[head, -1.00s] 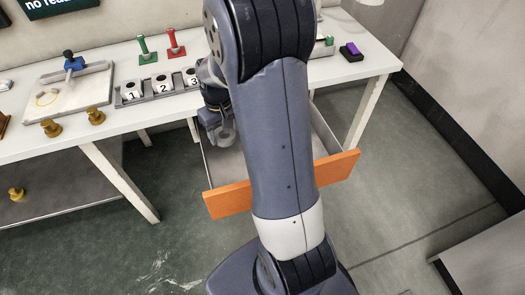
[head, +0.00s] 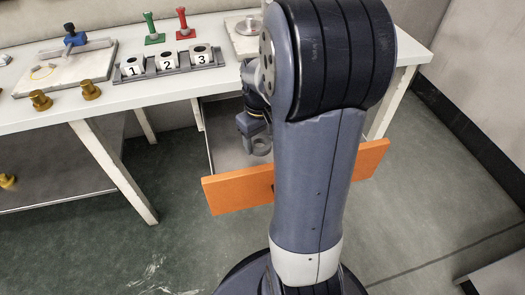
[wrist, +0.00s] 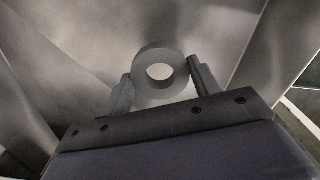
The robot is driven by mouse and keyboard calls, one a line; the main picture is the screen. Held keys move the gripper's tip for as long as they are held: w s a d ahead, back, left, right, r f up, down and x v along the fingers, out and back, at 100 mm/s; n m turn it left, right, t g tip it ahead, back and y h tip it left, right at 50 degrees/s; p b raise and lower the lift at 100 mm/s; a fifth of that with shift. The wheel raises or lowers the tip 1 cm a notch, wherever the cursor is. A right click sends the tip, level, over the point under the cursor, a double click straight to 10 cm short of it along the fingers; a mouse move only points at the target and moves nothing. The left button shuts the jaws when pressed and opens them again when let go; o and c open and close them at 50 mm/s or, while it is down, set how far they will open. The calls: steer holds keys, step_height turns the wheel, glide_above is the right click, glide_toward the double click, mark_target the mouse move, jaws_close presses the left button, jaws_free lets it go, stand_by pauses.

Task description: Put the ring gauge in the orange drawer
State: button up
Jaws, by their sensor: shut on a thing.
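The ring gauge (wrist: 160,54) is a plain grey ring with a round hole. In the wrist view it sits between the two fingers of my gripper (wrist: 160,82), which is shut on it. In the head view the ring gauge (head: 262,145) shows small below my gripper (head: 257,138), inside the outline of the open drawer. The orange drawer (head: 236,191) is pulled out under the bench, with an orange front and grey inside walls. My arm hides the middle of its front and much of its inside. I cannot tell whether the ring touches the drawer floor.
The white bench (head: 215,85) stands above and behind the drawer. On it are a numbered block rack (head: 168,66), green (head: 153,30) and red (head: 183,25) handled pieces, brass pieces (head: 90,90) and a stone plate (head: 62,72). The floor in front is clear.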

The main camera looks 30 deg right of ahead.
mark_target(260, 160)
steer(key=shift+f+b, duration=0.8)
steer(key=shift+f, duration=1.9)
steer(key=shift+f, duration=0.1)
steer(key=o, duration=1.1)
step_height(260, 160, up, 12)
steer(key=p, duration=0.3)
steer(key=shift+p, duration=0.35)
